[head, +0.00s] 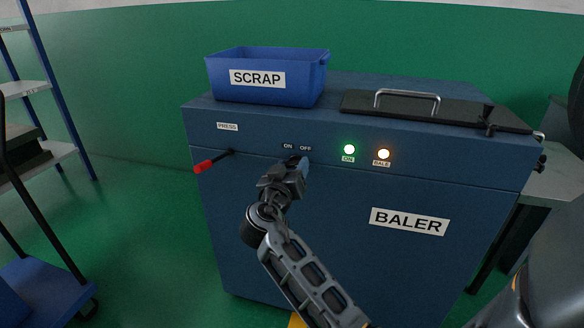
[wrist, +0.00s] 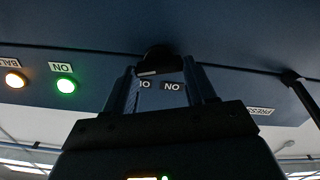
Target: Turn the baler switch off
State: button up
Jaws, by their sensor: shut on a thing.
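The blue baler (head: 405,180) stands in front of me with a BALER label (head: 409,221) on its front. My gripper (head: 297,166) is at the front panel just under the ON and OFF labels, and it hides the switch in the head view. In the wrist view, which is upside down, the dark round switch knob (wrist: 160,57) sits between the fingertips of my gripper (wrist: 165,74), which is shut on it. A pale mark shows at the knob's edge; its exact setting is unclear. The green ON lamp (head: 349,149) and the orange BALE lamp (head: 383,154) are lit.
A red-tipped PRESS lever (head: 208,164) sticks out left of my gripper. A blue SCRAP bin (head: 265,78) and a dark lid with a metal handle (head: 420,106) are on the baler's top. A blue cart (head: 45,286) and shelving (head: 28,88) stand at the left.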

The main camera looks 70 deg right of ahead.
jog(key=n+p, duration=0.1)
jog(key=n, duration=0.3)
jog(key=shift+w+n, duration=0.1)
jog(key=shift+n, duration=0.2)
jog(key=shift+f+n+p, duration=0.1)
jog(key=shift+n+p, duration=0.85)
jog(key=shift+n, duration=0.95)
jog(key=shift+w, duration=0.1)
jog(key=o, duration=1)
jog(key=shift+o, duration=0.2)
jog(key=shift+a, duration=0.1)
jog(key=a, duration=0.7)
jog(key=shift+s+a, duration=0.35)
